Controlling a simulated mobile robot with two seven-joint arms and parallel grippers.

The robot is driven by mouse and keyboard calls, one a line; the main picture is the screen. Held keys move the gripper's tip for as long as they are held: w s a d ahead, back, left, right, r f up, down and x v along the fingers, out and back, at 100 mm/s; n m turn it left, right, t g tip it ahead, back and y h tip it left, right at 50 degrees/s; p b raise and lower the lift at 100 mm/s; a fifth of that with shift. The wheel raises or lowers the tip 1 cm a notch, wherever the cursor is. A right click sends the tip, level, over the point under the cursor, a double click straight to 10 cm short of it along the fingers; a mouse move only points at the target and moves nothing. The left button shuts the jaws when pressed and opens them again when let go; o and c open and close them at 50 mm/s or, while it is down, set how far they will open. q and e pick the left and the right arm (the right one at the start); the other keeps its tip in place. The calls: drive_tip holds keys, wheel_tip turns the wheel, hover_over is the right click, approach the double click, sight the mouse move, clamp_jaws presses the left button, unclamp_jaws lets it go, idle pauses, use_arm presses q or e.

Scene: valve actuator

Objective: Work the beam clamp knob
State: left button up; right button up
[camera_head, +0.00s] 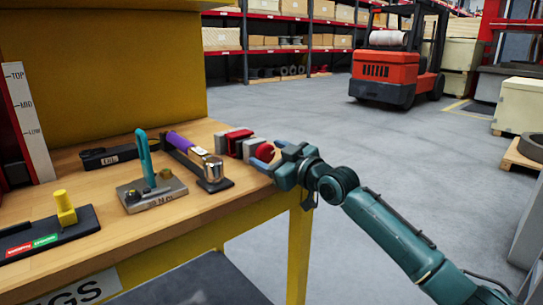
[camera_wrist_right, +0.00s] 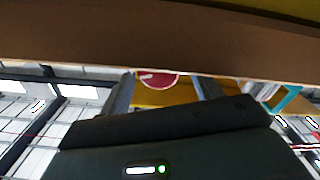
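The beam clamp (camera_head: 238,142), with red and grey blocks, sits at the far right end of the wooden bench top. Its round red knob (camera_head: 265,152) faces my right gripper (camera_head: 270,161). In the right wrist view the red knob (camera_wrist_right: 158,80) carries a white mark and shows between my two fingers (camera_wrist_right: 165,92), with a gap on each side. The right gripper is open and does not visibly touch the knob. My own gripper body hides part of the clamp in the wrist view. My left gripper is not in view.
On the wooden bench (camera_head: 205,200) are a purple-handled device (camera_head: 190,152), a teal lever on a grey base (camera_head: 150,175), a black box (camera_head: 108,156) and a yellow switch (camera_head: 65,208). A red forklift (camera_head: 385,72) stands behind on open floor.

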drive_tip(key=c, duration=0.9)
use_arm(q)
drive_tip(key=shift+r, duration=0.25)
use_arm(e)
drive_tip(key=shift+o, duration=0.2)
use_arm(q)
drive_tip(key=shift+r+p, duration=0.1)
drive_tip(key=shift+p, duration=0.25)
